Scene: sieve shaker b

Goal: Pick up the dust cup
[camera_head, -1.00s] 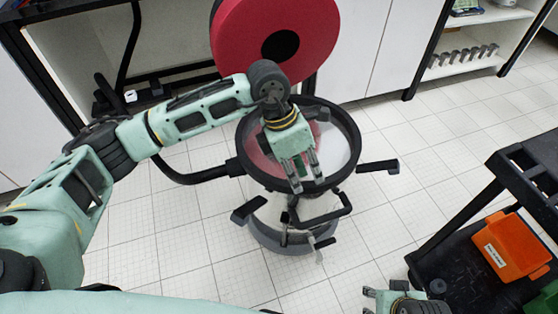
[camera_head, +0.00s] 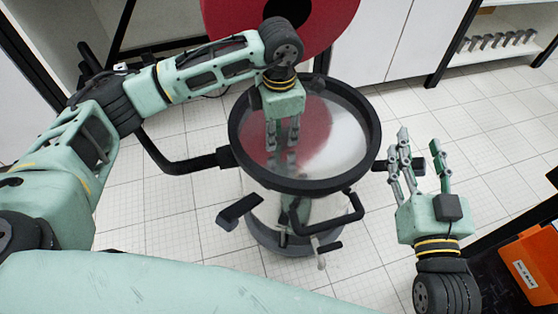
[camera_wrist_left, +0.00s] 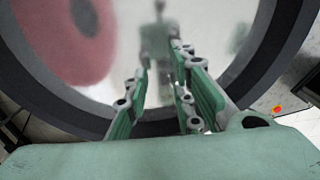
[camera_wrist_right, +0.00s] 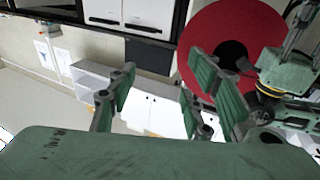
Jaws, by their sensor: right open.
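No object can be surely told as the dust cup. A round vessel with a black rim (camera_head: 240,108) and a shiny, mirror-like top stands in the middle of the head view, on a grey base with black handles. The rim also fills much of the left wrist view (camera_wrist_left: 62,108). My left gripper (camera_head: 282,142) points down over the shiny top, fingers partly apart with nothing between them; I cannot tell whether they touch it. My right gripper (camera_head: 420,160) is open and empty, right of the vessel, fingers pointing away from me.
A large red disc with a dark central hole (camera_head: 335,25) stands behind the vessel. An orange box (camera_head: 530,262) sits on a black cart at the lower right. White cabinets and a shelf with small metal pieces (camera_head: 500,40) line the back. Tiled floor is free between vessel and cart.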

